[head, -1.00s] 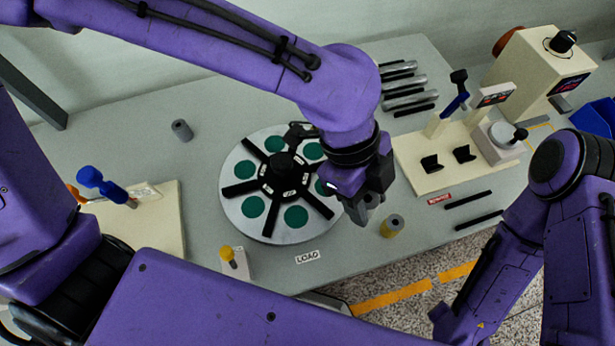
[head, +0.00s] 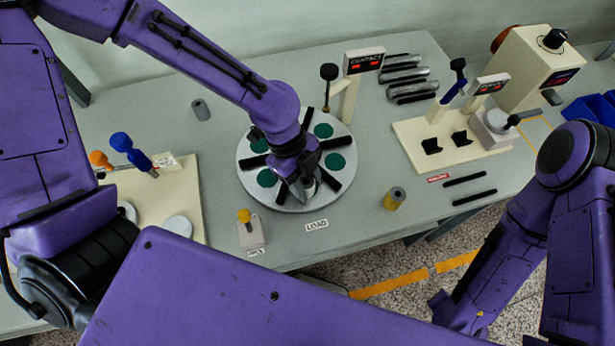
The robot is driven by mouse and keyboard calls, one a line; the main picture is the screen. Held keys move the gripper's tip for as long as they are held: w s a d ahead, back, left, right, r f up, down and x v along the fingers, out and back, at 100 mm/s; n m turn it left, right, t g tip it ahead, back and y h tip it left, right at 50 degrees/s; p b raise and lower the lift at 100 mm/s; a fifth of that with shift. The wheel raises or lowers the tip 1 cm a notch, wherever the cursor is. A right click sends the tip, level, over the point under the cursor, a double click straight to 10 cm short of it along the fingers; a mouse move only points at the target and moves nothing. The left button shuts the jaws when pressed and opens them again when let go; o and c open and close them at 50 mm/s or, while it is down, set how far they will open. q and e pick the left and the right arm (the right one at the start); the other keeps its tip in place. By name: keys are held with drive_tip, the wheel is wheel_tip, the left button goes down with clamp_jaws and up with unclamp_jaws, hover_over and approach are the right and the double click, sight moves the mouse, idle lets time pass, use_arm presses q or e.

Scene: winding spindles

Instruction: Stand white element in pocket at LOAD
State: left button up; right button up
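A round pale turntable (head: 260,200) with green pockets and black radial bars stands mid-table. The LOAD label (head: 316,225) lies on the table at its front edge. My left gripper (head: 302,192) points down over the turntable's front pocket, the one nearest that label. A pale grey-white piece (head: 309,184), which looks like the white element, shows between its fingers. The fingers and wrist hide much of the piece and the pocket, so I cannot tell whether it touches the pocket floor. The fingers of my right gripper are not visible; only its arm shows at the right.
A grey cylinder (head: 200,109) stands at the back left and a yellow-banded one (head: 394,198) right of the turntable. A yellow-knobbed block (head: 250,231) stands front left. A CONTACT sign (head: 363,61) rises behind. A cream fixture board (head: 410,132) lies to the right.

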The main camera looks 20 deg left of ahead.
use_arm(q)
drive_tip(key=shift+o, duration=0.4)
drive_tip(key=shift+w+a+f, duration=0.1)
drive_tip(key=shift+w+f, duration=0.05)
drive_tip(key=shift+w, duration=0.15)
drive_tip(key=v, duration=1.2)
